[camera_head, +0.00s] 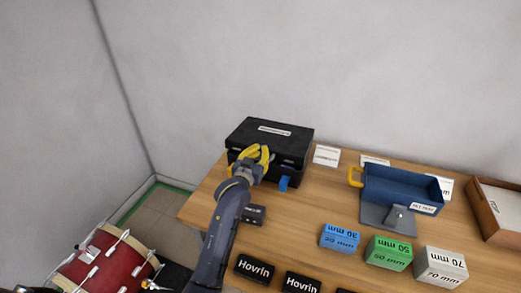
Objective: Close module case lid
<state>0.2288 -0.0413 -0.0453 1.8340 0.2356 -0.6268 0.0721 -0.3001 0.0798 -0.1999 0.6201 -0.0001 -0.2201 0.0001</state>
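The black module case (290,175) stands at the back left of the table. Its lid (270,135) lies flat on top and looks down, with a white label on it. A blue latch or tab (284,183) shows at the case's front right. My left gripper (262,153) has yellow fingers and is at the front edge of the lid, overlapping it in the picture. Its fingers look spread, with a gap between them. I cannot tell whether they touch the lid.
A blue tray with a yellow handle (400,188) stands on a grey stand at the right. Blue (340,238), green (389,253) and grey (440,267) blocks and black Hovrin boxes (254,268) line the front. A wooden box (485,215) is far right. A red drum (100,262) stands off the table.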

